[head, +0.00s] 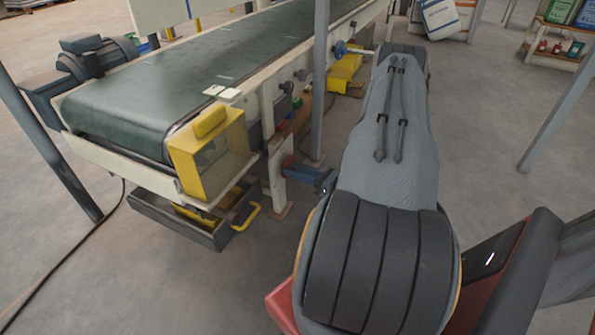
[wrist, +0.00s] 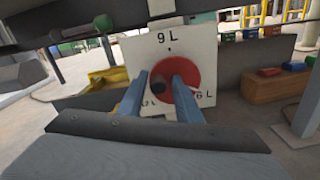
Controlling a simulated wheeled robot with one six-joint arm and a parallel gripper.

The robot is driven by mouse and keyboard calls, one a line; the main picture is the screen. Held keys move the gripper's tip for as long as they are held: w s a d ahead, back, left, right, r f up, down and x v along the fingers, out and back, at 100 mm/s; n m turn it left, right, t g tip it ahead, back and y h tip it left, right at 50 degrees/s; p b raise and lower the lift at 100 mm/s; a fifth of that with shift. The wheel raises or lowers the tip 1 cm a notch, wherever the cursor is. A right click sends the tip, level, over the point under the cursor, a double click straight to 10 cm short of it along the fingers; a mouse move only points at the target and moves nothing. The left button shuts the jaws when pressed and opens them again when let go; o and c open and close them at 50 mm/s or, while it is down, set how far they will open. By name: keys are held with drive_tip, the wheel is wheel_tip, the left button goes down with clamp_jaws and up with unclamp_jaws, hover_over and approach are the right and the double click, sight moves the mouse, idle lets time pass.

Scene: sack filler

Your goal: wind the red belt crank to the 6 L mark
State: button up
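The red belt crank (wrist: 172,69) is a round red disc on a white dial plate (wrist: 137,50) in the wrist view. The plate reads 9 L at the top, with a small dark mark below it. A lettering at the lower right looks like 6 L or 9 L; the lower left one is partly hidden. A dark handle peg (wrist: 158,87) sticks out left of the disc's middle. My gripper (wrist: 160,80) has its blue fingers apart, one on each side of the peg, with gaps visible. In the head view my gripper (head: 292,169) points left at the conveyor leg; the dial face is hidden.
The green conveyor belt (head: 170,95) runs along the left, with a yellow box (head: 208,155) at its near end and a grey drawer (head: 190,222) below. A grey post (head: 321,70) stands close to my arm.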

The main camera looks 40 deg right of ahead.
drive_tip(key=shift+w+a+f, duration=0.2)
drive_tip(key=shift+w, duration=0.1)
drive_tip(key=shift+s+d, duration=0.1)
drive_tip(key=shift+s, duration=0.45)
drive_tip(key=p+v, duration=0.1)
drive_tip(key=v, duration=0.6)
drive_tip(key=shift+s+d+p, duration=0.15)
drive_tip(key=shift+s+p, duration=0.05)
drive_tip(key=shift+p, duration=0.15)
